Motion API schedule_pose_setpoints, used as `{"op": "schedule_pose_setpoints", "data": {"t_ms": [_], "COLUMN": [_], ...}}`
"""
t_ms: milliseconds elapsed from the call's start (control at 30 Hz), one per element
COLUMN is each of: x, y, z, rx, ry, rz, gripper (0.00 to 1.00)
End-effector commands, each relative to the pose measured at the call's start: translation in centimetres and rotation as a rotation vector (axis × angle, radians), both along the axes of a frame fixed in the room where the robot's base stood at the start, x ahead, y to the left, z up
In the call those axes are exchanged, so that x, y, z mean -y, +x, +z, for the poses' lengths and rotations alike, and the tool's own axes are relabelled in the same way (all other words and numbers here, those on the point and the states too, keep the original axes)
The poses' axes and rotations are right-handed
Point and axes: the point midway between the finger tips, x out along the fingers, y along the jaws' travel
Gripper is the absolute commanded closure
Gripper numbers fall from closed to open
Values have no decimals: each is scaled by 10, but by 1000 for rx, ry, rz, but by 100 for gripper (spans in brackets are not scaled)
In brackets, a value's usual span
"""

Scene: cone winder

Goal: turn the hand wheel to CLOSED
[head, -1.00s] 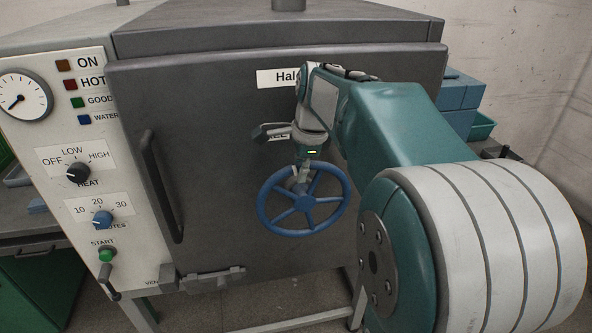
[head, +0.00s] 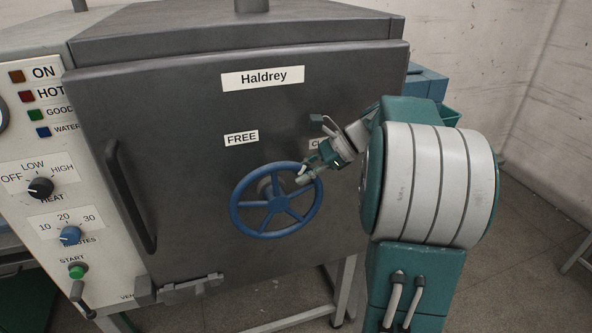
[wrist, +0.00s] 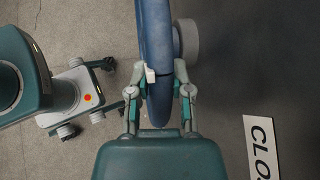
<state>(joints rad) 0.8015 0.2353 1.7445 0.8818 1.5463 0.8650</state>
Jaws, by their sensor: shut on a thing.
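The blue hand wheel (head: 236,216) is mounted on the front of the dark grey door. My gripper (head: 304,177) is shut on the wheel's rim at its upper right. In the wrist view the rim (wrist: 154,60) runs between the two fingers of my gripper (wrist: 160,95). A white mark shows on the rim beside the fingers. The FREE label (head: 241,138) is above the wheel. The label at the right (head: 314,144) is partly hidden behind my gripper in the head view; the wrist view shows its letters "CLO" (wrist: 261,145).
A long door handle (head: 131,195) stands out left of the wheel. The control panel (head: 60,205) with knobs and a green button is further left. A latch (head: 190,288) sits at the door's lower edge. Open floor (head: 510,260) lies to the right.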

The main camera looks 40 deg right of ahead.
Motion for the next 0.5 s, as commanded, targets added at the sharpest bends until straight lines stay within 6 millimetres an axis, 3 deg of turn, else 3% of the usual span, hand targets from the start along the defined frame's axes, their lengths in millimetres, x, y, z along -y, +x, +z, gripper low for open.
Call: {"op": "schedule_pose_setpoints", "data": {"t_ms": [500], "x": [6], "y": [-2], "z": [-9], "rx": [17], "ry": [82], "rz": [-1], "gripper": [100]}}
